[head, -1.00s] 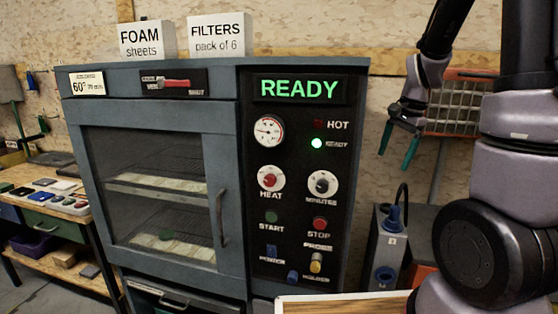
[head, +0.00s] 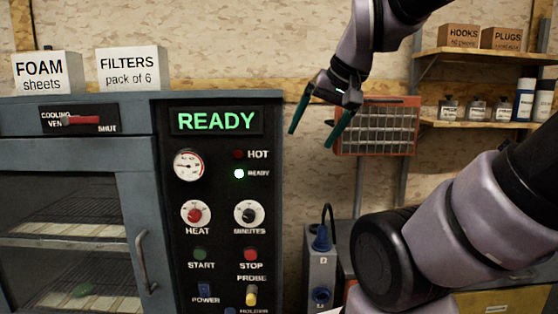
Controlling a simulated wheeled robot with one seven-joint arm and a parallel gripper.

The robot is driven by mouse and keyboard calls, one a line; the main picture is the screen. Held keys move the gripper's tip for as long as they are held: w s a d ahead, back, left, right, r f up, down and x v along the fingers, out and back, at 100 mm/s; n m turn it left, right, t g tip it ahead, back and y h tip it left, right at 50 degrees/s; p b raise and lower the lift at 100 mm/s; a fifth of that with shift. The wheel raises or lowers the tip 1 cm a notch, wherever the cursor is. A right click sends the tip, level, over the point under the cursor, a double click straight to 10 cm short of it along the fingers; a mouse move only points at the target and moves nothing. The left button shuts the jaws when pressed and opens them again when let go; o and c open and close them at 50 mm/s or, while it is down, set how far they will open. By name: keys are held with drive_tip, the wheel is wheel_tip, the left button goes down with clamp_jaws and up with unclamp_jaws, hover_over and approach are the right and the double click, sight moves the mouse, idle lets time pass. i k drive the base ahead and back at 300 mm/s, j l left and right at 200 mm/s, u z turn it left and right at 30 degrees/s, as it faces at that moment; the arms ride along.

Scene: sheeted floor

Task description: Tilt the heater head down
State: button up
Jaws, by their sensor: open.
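The heater head (head: 376,125) shows as an orange-red framed panel with a grille of pale rows, upright against the back wall right of the oven. My gripper (head: 312,135) is open and empty, its two green-tipped fingers pointing down. In the picture it overlaps the left edge of the heater head; I cannot tell how far apart they are in depth. The heater's stand and any handle are mostly hidden or not clear behind my arm.
A grey oven (head: 75,185) with a lit READY panel (head: 216,121) fills the left. A grey box with a blue plug (head: 321,250) stands at its right. Shelves (head: 480,55) with boxes and bottles are at the back right.

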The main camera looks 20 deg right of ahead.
sight(385, 124)
drive_tip(key=i+z, duration=0.1)
drive_tip(key=z, duration=0.3)
drive_tip(key=i+z, duration=0.15)
drive_tip(key=z, duration=0.2)
drive_tip(key=i+z, duration=0.1)
drive_tip(key=z, duration=0.3)
